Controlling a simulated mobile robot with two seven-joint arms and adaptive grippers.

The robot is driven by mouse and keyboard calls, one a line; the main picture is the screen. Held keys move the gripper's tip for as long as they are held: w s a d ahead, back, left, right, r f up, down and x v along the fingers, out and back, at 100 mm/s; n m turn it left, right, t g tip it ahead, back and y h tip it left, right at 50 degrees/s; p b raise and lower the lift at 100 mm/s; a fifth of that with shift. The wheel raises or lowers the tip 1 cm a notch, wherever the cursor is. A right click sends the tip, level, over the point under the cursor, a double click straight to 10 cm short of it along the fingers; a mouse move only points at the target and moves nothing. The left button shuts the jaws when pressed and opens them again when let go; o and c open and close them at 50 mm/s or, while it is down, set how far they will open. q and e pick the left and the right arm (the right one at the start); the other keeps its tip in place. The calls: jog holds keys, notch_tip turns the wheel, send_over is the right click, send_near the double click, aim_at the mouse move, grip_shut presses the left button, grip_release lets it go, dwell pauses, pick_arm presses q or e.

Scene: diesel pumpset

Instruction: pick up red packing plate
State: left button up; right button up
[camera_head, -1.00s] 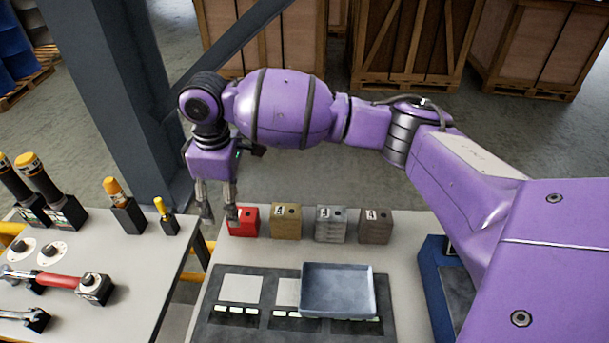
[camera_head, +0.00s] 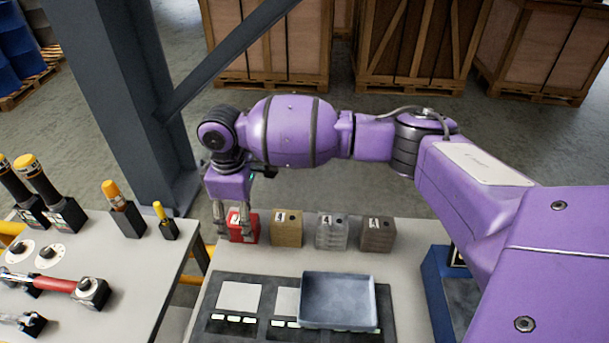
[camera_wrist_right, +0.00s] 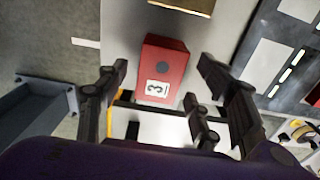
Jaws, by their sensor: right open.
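The red packing plate (camera_head: 237,229) is a small red block with a white number label, at the left end of a row of blocks on the right table. In the right wrist view the red plate (camera_wrist_right: 176,67) shows the label "3" and a dark round hole. My right gripper (camera_head: 231,217) is open and points down at the red plate, partly covering it in the head view. In the wrist view its fingertips (camera_wrist_right: 164,64) stand on either side of the plate, with gaps on both sides. My left gripper is not in view.
Tan (camera_head: 286,229), grey (camera_head: 331,232) and brown (camera_head: 377,234) blocks stand to the right of the red plate. A blue-grey tray (camera_head: 338,301) lies on a dark panel in front. The left table (camera_head: 120,270) holds handled tools. A steel column (camera_head: 125,100) rises behind.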

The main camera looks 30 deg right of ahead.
jog(key=shift+c, duration=0.4)
jog(key=c, duration=1.4)
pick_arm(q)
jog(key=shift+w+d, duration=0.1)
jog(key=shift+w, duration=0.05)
pick_arm(e)
jog(key=shift+w+r, duration=0.1)
grip_shut()
jog(key=shift+r, duration=0.1)
jog(key=shift+r, duration=0.6)
notch_tip(320, 180, up, 2)
jog(key=shift+r, duration=0.2)
pick_arm(q)
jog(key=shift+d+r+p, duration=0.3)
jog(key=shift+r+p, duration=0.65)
jog(key=shift+p, duration=0.25)
pick_arm(e)
jog(key=s+a+r, duration=0.2)
jog(key=s+r, duration=0.2)
jog(key=s, duration=0.2)
jog(key=s+a+r, duration=0.2)
jog(key=s+r, duration=0.3)
jog(key=s, duration=0.2)
jog(key=shift+s+a, duration=0.2)
jog(key=shift+a, duration=0.1)
